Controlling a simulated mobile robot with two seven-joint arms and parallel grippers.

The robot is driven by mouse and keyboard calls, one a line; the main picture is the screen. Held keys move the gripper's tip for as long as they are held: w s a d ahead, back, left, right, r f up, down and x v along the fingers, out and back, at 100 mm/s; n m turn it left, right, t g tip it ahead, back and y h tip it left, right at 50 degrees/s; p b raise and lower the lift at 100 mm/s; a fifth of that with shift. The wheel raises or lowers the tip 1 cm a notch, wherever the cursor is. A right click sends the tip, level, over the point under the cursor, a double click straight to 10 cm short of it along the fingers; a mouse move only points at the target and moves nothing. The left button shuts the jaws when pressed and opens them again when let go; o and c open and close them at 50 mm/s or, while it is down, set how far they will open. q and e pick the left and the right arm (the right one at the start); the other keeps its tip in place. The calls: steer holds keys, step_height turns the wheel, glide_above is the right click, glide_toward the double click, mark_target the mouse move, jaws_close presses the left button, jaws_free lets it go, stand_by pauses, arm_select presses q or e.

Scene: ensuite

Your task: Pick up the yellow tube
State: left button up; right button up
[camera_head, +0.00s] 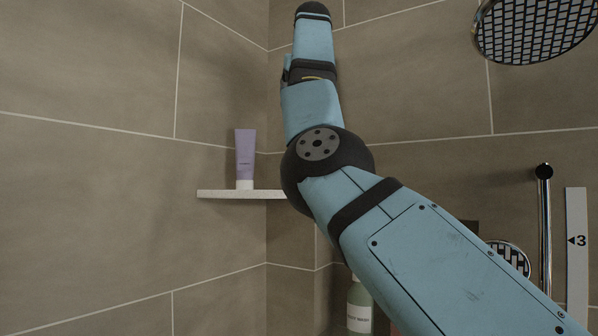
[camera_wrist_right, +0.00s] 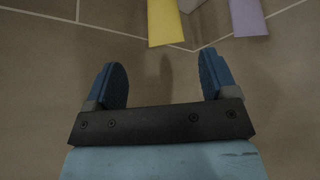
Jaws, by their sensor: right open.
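The yellow tube (camera_wrist_right: 164,22) shows at the top of the right wrist view, cut off by the frame edge. My right gripper (camera_wrist_right: 162,72) is open and empty, its two blue fingers spread below the tube in that view and apart from it. In the head view my right arm rises across the middle; the yellow tube and the right gripper's fingers cannot be made out there. My left gripper is in neither view.
A purple tube (camera_head: 245,156) stands on a pale corner shelf (camera_head: 218,194), and it also shows right of the yellow tube in the wrist view (camera_wrist_right: 247,17). A bottle (camera_head: 359,308) is lower down, partly behind my arm. A shower head (camera_head: 535,30) hangs upper right. Tiled walls meet behind.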

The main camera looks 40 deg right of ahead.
steer(key=x, duration=0.3)
steer(key=p+x, duration=0.1)
steer(key=x, duration=0.3)
steer(key=p+x, duration=0.1)
steer(key=x, duration=0.2)
steer(key=shift+w+a+f, duration=0.25)
steer(key=shift+w+f, duration=0.05)
steer(key=shift+w+d+f, duration=0.1)
steer(key=shift+d+f, duration=0.05)
steer(key=shift+f, duration=0.05)
steer(key=shift+s+r, duration=0.15)
steer(key=shift+s, duration=0.1)
steer(key=shift+c, duration=1.1)
steer(key=c, duration=1.1)
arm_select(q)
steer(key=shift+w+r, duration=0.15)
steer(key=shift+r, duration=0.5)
